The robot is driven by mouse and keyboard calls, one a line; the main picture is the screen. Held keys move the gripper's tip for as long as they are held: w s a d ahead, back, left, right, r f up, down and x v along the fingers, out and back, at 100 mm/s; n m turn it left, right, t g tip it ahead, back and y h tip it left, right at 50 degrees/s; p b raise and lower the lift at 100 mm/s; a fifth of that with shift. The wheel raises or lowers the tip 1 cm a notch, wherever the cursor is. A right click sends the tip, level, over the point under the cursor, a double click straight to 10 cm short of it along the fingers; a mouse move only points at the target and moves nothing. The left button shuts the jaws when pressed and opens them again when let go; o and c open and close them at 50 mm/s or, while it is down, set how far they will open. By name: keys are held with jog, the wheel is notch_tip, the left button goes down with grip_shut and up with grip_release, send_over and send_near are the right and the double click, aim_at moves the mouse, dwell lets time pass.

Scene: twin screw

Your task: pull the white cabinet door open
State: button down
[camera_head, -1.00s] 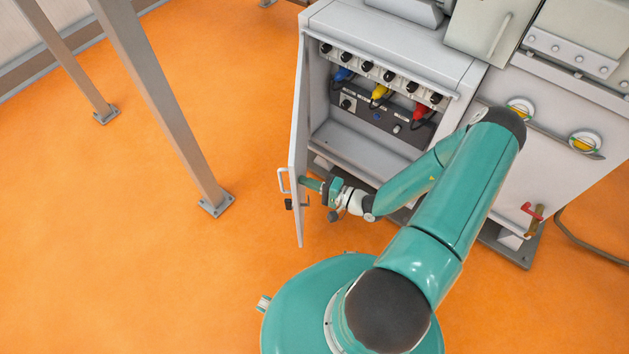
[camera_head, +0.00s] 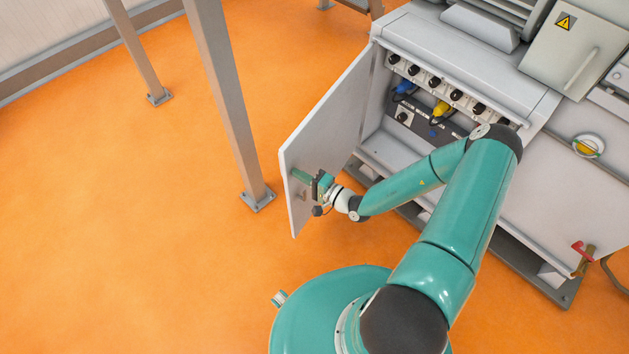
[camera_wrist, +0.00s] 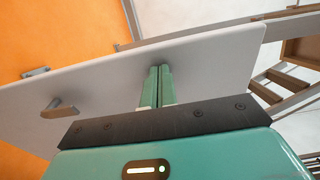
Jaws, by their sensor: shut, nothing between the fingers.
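The white cabinet door (camera_head: 325,137) stands wide open, swung out to the left of the cabinet (camera_head: 462,62). Its inner face shows in the head view. My gripper (camera_head: 300,176) is at the door's inner face near its free edge, with shut fingers and nothing between them. In the wrist view the two green fingers (camera_wrist: 156,87) lie together, their tips at or very near the door panel (camera_wrist: 205,62). A small grey latch piece (camera_wrist: 60,108) sits on the door to their left. The outer handle is hidden in the head view.
Inside the cabinet are black knobs (camera_head: 435,81) and blue and yellow plugs (camera_head: 441,108). A grey post (camera_head: 226,100) stands on the floor close behind the door's free edge. Orange floor (camera_head: 130,250) is clear at left. A red-handled valve (camera_head: 583,250) is at the lower right.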

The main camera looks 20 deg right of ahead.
jog(key=x, duration=2)
jog(key=shift+w+d, duration=0.2)
jog(key=shift+d+r, duration=0.1)
